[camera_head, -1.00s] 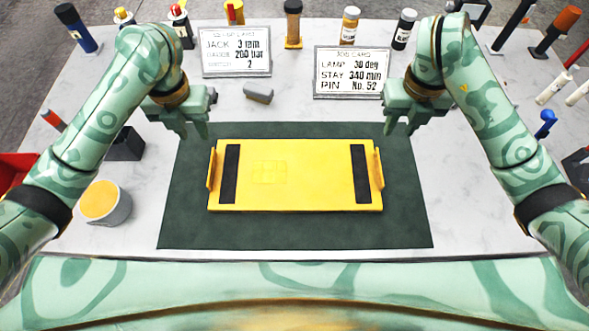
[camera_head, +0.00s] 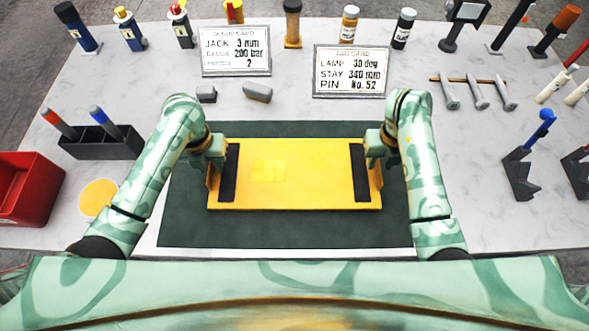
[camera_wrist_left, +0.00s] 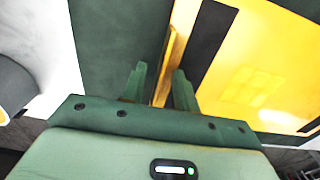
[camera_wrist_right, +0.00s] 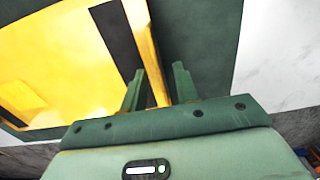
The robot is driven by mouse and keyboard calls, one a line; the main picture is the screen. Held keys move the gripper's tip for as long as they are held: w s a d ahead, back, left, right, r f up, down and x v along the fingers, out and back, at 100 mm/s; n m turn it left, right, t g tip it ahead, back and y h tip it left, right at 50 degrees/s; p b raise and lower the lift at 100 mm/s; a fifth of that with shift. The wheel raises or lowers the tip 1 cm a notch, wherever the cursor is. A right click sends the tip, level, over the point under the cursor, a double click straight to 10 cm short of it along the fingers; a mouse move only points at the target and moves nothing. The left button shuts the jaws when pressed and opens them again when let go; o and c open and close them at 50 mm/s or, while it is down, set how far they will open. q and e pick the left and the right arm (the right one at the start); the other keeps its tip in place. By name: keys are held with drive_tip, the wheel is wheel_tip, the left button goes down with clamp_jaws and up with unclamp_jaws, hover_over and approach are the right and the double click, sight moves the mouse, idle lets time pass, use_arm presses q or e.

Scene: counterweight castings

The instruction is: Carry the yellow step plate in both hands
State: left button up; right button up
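The yellow step plate (camera_head: 300,178) lies flat on the dark green mat (camera_head: 300,229), with a black strip near each end and an upright handle along each short side. My left gripper (camera_head: 211,168) is at the left handle; in the left wrist view its two fingers (camera_wrist_left: 160,88) stand apart with the yellow handle between them. My right gripper (camera_head: 376,166) is at the right handle; in the right wrist view its fingers (camera_wrist_right: 159,88) also stand apart on either side of the handle. The head view hides the fingertips.
Two printed cards (camera_head: 235,51) and (camera_head: 351,71) stand behind the mat, with small grey blocks (camera_head: 257,91) before them. A red bin (camera_head: 28,187), a dark holder (camera_head: 98,143) and a yellow-topped tub (camera_head: 98,197) are left. Blue-handled tool and stand (camera_head: 520,175) are right.

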use_arm(q)
clamp_jaws()
use_arm(e)
clamp_jaws()
idle(1.3)
